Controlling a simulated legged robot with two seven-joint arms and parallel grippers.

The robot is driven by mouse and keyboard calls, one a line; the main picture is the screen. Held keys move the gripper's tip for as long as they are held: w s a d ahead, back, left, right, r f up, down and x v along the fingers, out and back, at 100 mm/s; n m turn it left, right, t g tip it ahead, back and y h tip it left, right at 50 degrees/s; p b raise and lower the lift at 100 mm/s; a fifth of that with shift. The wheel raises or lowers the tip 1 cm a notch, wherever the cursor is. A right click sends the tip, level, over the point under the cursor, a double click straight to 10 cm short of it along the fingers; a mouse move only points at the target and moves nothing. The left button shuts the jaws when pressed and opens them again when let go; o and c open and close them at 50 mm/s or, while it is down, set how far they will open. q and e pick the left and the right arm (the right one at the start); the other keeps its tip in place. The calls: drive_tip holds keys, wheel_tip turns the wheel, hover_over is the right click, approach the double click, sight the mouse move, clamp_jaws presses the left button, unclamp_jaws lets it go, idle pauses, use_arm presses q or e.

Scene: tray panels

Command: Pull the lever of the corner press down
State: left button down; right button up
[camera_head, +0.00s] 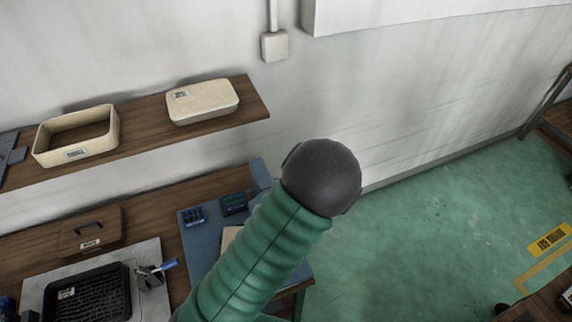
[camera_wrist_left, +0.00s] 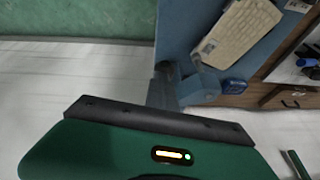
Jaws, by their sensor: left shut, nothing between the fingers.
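A small dark device with a blue-handled lever (camera_head: 166,267) stands at the right of the black tray (camera_head: 127,293) in the head view; it looks like the corner press. Its blue handle slants up to the right. In the left wrist view small blue parts (camera_wrist_left: 306,62) show at the right edge, too small to make out. My left gripper (camera_wrist_left: 163,80) shows there as a dark grey shut tip over the blue bench surface, well apart from the device. In the head view my green arm and its dark joint fill the middle, and the gripper is hidden. My right gripper is out of view.
A blue-grey upright piece (camera_head: 260,174) stands at the blue bench's back corner; it is close to my left gripper in the wrist view (camera_wrist_left: 200,84). A cream keyed panel (camera_wrist_left: 237,32) lies on the bench. A wooden shelf (camera_head: 143,133) holds two cream trays.

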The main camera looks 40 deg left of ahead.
use_arm(q)
drive_tip(key=r+p, duration=0.2)
drive_tip(key=a+r+p, duration=0.1)
drive_tip(key=r, duration=0.1)
drive_tip(key=shift+w, duration=0.4)
drive_tip(key=s+d+r+b, duration=0.1)
drive_tip(key=s+d+r, duration=0.2)
drive_tip(key=d, duration=0.5)
drive_tip(key=shift+s+r+b, duration=0.15)
drive_tip(key=shift+r+b, duration=0.15)
drive_tip(key=shift+r, duration=0.55)
drive_tip(key=s+d+f+m+h+b, duration=0.2)
drive_tip(key=s+d+f+m+b, duration=0.1)
drive_tip(key=s+m, duration=0.1)
drive_tip(key=s+d+f+m+t+h+b, duration=0.1)
drive_tip(key=s+d+f+m+h+b, duration=0.1)
drive_tip(key=s+m, duration=0.3)
drive_tip(key=shift+s+d+f+m+b, duration=0.25)
drive_tip(key=shift+d+f+m+b, duration=0.15)
drive_tip(key=shift+d+m+b, duration=0.5)
